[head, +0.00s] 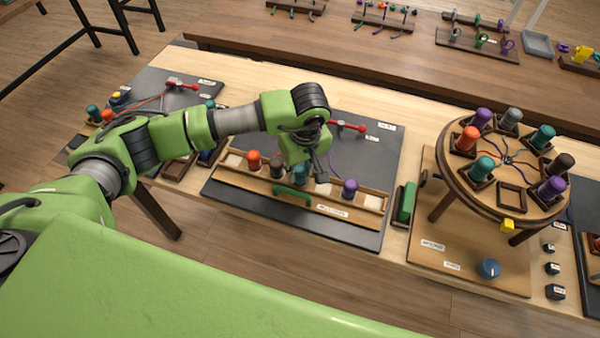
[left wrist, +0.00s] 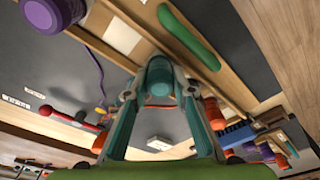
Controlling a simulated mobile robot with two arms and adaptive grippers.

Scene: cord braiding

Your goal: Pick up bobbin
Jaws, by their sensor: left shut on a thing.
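My left gripper (head: 316,168) points down over the wooden bobbin rack (head: 372,203) on the dark mat. In the left wrist view its two fingers (left wrist: 160,92) are shut on a teal bobbin (left wrist: 158,77). In the head view the teal bobbin (head: 301,174) shows only partly, behind the gripper. I cannot tell whether it still touches the rack. An orange bobbin (head: 254,160) stands toward the rack's left end, and a purple bobbin (head: 350,188) stands toward its right. The purple one also shows in the left wrist view (left wrist: 52,12). My right gripper is out of view.
A green handle (head: 290,195) sits on the rack's front. To the right, a round braiding stand (head: 508,172) holds several coloured bobbins and one empty square holder (head: 512,198) at its front. A green block (head: 405,202) stands between rack and stand. A red-handled tool (head: 347,125) lies behind.

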